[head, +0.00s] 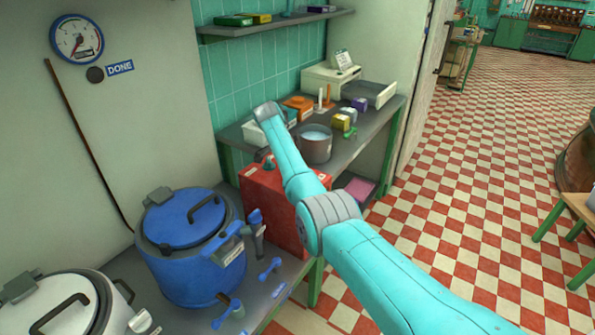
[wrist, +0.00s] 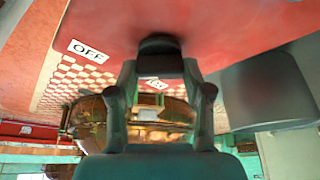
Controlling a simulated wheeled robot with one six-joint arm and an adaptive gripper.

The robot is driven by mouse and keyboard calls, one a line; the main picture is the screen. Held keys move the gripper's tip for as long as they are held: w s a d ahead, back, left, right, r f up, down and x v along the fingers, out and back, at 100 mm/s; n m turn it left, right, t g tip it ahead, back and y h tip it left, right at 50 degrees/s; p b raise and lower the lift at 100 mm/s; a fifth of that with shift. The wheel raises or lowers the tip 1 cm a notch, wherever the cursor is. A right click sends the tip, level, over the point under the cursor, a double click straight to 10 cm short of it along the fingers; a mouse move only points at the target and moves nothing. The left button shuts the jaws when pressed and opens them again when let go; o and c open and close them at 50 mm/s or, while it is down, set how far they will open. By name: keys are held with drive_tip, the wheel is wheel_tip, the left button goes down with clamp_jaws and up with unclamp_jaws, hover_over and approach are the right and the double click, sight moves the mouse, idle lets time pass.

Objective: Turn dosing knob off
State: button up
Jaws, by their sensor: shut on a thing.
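The dosing knob (wrist: 158,46) is a dark, rounded piece on a red surface in the wrist view. My gripper (wrist: 159,72) is shut on it, with one finger on each side. A white OFF label (wrist: 90,52) is on the red surface to the left of the knob. A second small label (wrist: 156,84) shows between the fingers, too small to read. Which way the knob points I cannot tell.
A blue lidded kettle (head: 190,265) and a white one (head: 50,305) stand left of the red box. Behind the box a metal pot (head: 317,148) sits on the bench beside small jars. A shelf (head: 275,22) hangs above.

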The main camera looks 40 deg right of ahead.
drive_tip(key=shift+m, duration=0.5)
drive_tip(key=o, duration=1.2)
drive_tip(key=shift+c, duration=0.2)
drive_tip(key=v, duration=1.2)
drive_tip(key=shift+w, duration=0.25)
drive_tip(key=shift+d+f, duration=0.1)
